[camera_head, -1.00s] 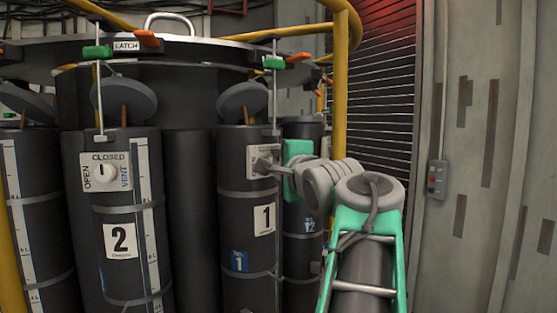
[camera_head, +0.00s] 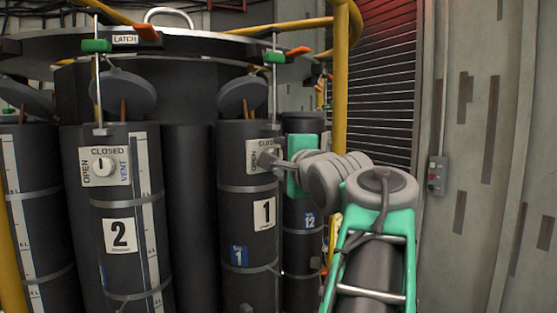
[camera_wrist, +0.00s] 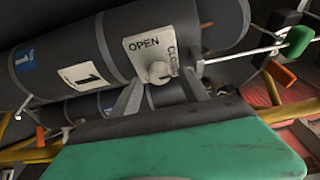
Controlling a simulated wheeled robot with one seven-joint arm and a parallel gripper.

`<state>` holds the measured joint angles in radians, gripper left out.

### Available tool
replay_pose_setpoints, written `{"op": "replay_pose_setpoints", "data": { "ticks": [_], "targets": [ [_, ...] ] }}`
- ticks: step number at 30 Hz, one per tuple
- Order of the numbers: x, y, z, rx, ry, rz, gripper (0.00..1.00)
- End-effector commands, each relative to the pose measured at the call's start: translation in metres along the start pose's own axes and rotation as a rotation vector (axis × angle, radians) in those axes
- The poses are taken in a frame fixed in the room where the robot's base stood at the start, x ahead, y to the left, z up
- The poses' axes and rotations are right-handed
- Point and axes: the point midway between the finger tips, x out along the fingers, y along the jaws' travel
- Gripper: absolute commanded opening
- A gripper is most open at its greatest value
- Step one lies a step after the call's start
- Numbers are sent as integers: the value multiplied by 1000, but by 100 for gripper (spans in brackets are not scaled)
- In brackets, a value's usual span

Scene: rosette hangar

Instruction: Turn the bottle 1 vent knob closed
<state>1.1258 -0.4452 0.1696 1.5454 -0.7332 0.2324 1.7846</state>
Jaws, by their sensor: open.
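Bottle 1 (camera_head: 235,200) is a dark upright cylinder with a white "1" label. Its vent plate (camera_wrist: 150,43) carries the words OPEN and CLOSED. The pale round vent knob (camera_wrist: 159,72) sits on this plate in the wrist view; I cannot tell which word it points to. My gripper (camera_wrist: 162,80) is open, with one finger to each side of the knob and the tips close to it. I cannot tell whether they touch it. In the head view my gripper (camera_head: 274,159) is at the plate from the right, and its fingers hide most of the knob.
Bottle 2 (camera_head: 119,270) stands to the left with its own vent knob (camera_head: 103,166). Bottle 12 (camera_head: 302,255) is behind my gripper. A yellow rail (camera_head: 341,90) rises behind my arm. A ring with green and orange latch handles (camera_head: 274,57) hangs above the bottles.

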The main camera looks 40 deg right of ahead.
Motion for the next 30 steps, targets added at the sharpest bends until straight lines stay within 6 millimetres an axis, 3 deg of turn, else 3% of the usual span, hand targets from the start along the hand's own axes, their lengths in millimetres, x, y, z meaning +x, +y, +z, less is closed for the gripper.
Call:
{"op": "replay_pose_setpoints", "data": {
  "ticks": [4, 9, 24, 26, 29, 30],
  "targets": [
    [-32, 3, -2, -3, 9, -2, 52],
    [-54, 1, -1, -1, 5, -1, 52],
    [-57, 5, 1, -5, -2, 6, 52],
    [-50, 19, 2, -27, -5, 29, 52],
    [-30, 72, 9, -124, -25, 118, 52],
    [-21, 102, 16, -183, -43, 172, 52]
  ]
}}
